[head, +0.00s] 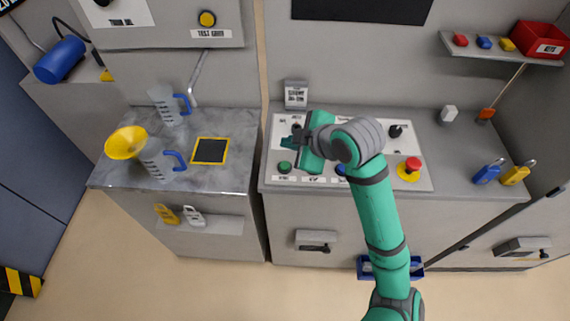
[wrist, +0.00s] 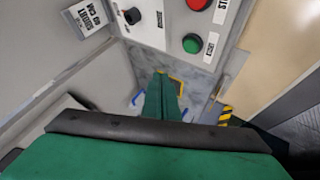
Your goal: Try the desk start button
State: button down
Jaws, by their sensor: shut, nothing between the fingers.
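The green start button (head: 284,168) sits at the front left of the desk's white control panel (head: 420,184). In the wrist view the green button (wrist: 193,43) has a label beside it that seems to read START. My gripper (head: 290,143) is shut and empty, over the panel's left part, behind the green button in the head view.
A black knob (head: 397,131), a blue button (head: 341,170) and a red mushroom button (head: 410,168) share the panel. A small sign (head: 296,95) stands behind it. Blue (head: 487,174) and yellow (head: 516,173) padlocks lie right. The left counter holds jugs and a yellow funnel (head: 126,143).

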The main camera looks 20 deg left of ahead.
send_over(288, 167)
notch_tip(288, 167, down, 5)
jog(key=shift+s+f, duration=0.1)
jog(key=shift+s, duration=0.05)
jog(key=shift+f, duration=0.7)
jog(key=shift+a, duration=0.1)
jog(key=shift+d, duration=0.2)
jog(key=shift+a, duration=0.1)
dwell(0.4)
dwell(0.6)
